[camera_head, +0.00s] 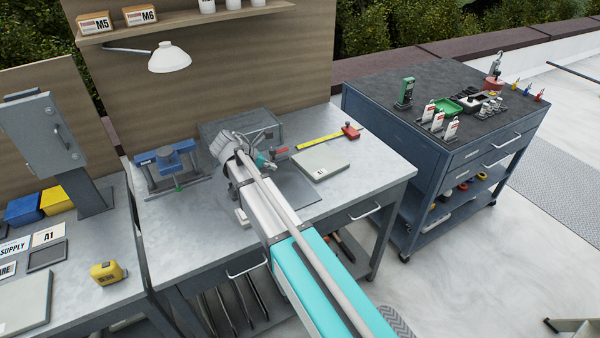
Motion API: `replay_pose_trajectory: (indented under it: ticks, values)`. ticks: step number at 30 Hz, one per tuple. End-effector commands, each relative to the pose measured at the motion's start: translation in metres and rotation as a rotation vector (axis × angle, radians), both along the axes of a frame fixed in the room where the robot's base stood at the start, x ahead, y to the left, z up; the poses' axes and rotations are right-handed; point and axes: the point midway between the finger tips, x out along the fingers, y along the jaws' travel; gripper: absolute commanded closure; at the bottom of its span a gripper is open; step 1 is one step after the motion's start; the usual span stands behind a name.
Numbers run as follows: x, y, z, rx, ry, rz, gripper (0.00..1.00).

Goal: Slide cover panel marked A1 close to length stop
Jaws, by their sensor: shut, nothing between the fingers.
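A pale flat panel (325,160) lies on the grey workbench, with a small mark too small to read; I cannot confirm it is A1. Behind it a yellow rule (318,141) runs to a red block (350,132), which looks like the length stop. The panel lies in front of the rule, apart from the red block. My gripper (271,162) is shut and empty, just left of the panel. My own arm hides part of the bench, and I cannot tell whether the fingertips touch anything.
A grey box (240,127) stands behind my gripper, and a blue fixture (168,167) to its left. The left table holds an A1 card (48,236), another pale panel (24,304) and a yellow tape measure (107,272). A blue tool cart (430,150) stands right.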

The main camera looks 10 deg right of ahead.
Motion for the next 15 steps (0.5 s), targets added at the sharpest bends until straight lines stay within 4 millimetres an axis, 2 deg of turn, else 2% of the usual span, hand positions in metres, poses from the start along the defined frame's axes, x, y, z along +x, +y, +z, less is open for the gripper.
replay_pose_trajectory:
  ticks: [15]
  values:
    - [0.0009, -0.0043, -0.0044, 0.002, -0.001, -0.003, 1.00]
